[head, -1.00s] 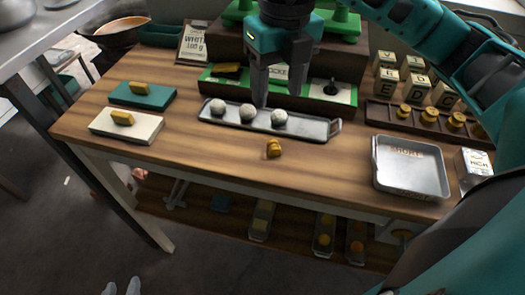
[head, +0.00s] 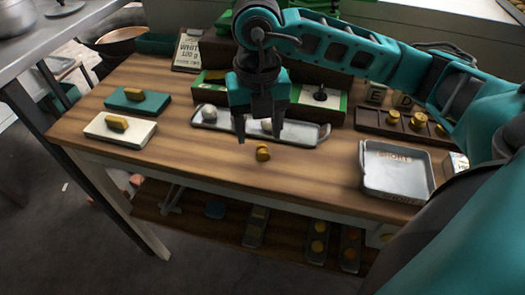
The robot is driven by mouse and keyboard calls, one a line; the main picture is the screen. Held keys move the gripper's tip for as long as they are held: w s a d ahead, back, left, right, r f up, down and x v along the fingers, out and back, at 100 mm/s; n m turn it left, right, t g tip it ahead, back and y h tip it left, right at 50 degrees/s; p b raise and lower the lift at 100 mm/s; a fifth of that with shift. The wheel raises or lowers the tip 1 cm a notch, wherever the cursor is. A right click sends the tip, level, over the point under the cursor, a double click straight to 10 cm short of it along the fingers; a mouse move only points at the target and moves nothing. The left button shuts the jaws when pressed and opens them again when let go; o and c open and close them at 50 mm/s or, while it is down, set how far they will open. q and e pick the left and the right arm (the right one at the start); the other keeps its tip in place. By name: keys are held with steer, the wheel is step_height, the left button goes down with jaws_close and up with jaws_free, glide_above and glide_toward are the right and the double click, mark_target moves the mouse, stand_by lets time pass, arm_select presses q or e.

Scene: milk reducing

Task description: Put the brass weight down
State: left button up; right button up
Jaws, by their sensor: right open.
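A small brass weight (head: 262,153) rests on the bare wooden tabletop, in front of the long metal tray (head: 308,135). I cannot tell whether it stands or lies on its side. My right gripper (head: 259,139) is open and empty, pointing down with its fingers spread. In the picture its fingertips are just above and to either side of the weight. I cannot tell the exact height of the gap. My left gripper is not in view.
A white ball (head: 210,113) sits in the long tray; the gripper hides the tray's middle. A square metal tray (head: 397,190) is at right, and a wooden rack (head: 370,122) with several brass weights behind it. Cream (head: 139,137) and teal (head: 150,107) blocks are at left.

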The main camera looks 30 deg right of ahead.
mark_target(262, 145)
steer(key=f, duration=0.2)
steer(key=d+f, duration=0.1)
steer(key=shift+f, duration=0.4)
steer(key=shift+w+f, duration=0.1)
steer(key=shift+f, duration=0.45)
steer(key=shift+c, duration=0.5)
jaws_close()
